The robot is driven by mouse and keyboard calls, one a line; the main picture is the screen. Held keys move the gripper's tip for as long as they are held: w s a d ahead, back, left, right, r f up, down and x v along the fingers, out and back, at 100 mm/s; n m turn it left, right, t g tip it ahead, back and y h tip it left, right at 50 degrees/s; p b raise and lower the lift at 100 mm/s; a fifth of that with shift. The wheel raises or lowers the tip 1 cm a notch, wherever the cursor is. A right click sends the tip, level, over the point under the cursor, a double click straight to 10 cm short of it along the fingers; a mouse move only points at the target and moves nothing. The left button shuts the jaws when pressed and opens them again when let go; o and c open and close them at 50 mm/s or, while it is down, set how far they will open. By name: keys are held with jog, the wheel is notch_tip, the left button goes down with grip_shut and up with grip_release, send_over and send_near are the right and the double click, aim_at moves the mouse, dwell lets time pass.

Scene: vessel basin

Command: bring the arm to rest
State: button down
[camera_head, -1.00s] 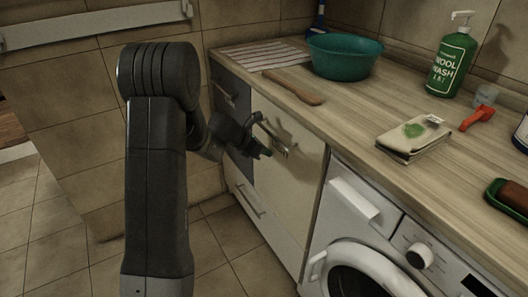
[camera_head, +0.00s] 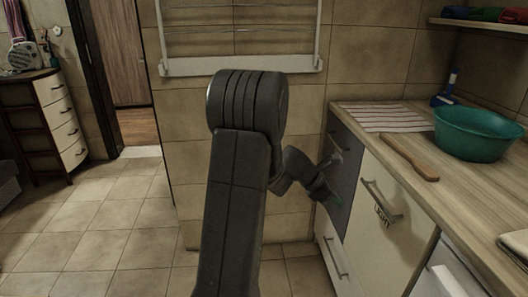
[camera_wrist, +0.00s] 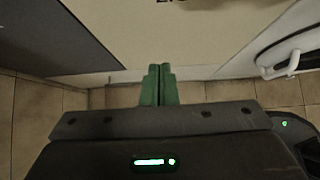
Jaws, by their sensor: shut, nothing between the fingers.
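My gripper (camera_wrist: 159,86) shows in the wrist view with its two green fingers together and nothing between them. In the head view my gripper (camera_head: 336,203) is at the end of my bent arm, in front of the grey cabinet door (camera_head: 342,165) and below the counter's edge. I cannot tell how close the fingertips are to the cabinet front. A cream cabinet door (camera_head: 385,228) with a metal handle is just to the right of my gripper.
The wooden counter (camera_head: 395,150) holds a striped cloth (camera_head: 384,118), a wooden paddle (camera_head: 410,158) and a teal basin (camera_head: 473,135). A washing machine (camera_head: 448,283) is at the lower right. Open tiled floor (camera_head: 110,235) lies to the left, with a drawer chest (camera_head: 57,118) beyond.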

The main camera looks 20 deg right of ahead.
jog(key=shift+d+f, duration=0.1)
jog(key=b, duration=0.2)
send_near(371, 220)
notch_tip(371, 220, down, 4)
jog(key=shift+s+d, duration=0.2)
jog(key=shift+d, duration=0.7)
jog(key=shift+s+d, duration=0.2)
jog(key=shift+d, duration=0.65)
